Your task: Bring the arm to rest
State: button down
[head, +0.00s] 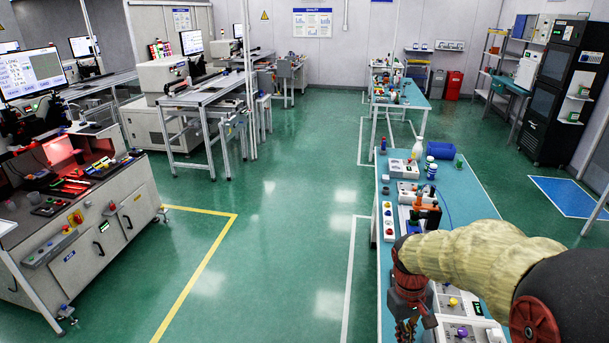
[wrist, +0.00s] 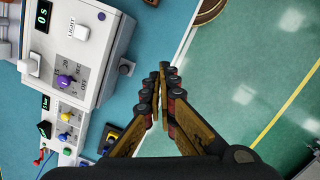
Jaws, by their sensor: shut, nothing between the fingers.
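My gripper (wrist: 163,68) is shut and empty in the wrist view, its two fingertips together. It points down over the edge of the blue-green table (wrist: 145,70), beside a white control box with a purple knob (wrist: 65,81) and a small display. In the head view my gripper (head: 407,327) shows at the bottom, right of centre, at the near left edge of the table. My arm, with a pale yellow sleeve, reaches in from the right. Its fingertips are partly cut off or hard to make out there.
The table (head: 470,195) holds white button boxes (head: 402,168), a blue bin (head: 440,150) and bottles. A long machine bench (head: 100,245) stands at left. The green floor (head: 285,230) between them is clear, with yellow and white lines. A black cabinet (head: 560,90) stands at the back right.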

jog(key=s+a+r+m+t+b, duration=0.1)
jog(key=s+a+r+t+b, duration=0.1)
jog(key=s+r, duration=0.5)
jog(key=s+a+r+m+t+y+b, duration=0.1)
jog(key=s+a+r+m+t+b, duration=0.1)
jog(key=s+r+t, duration=0.3)
jog(key=s+a+r, duration=0.1)
jog(key=s+r, duration=0.1)
jog(key=s, duration=0.1)
jog(key=shift+s+a+r, duration=0.15)
jog(key=shift+s+a, duration=0.1)
jog(key=shift+a, duration=0.1)
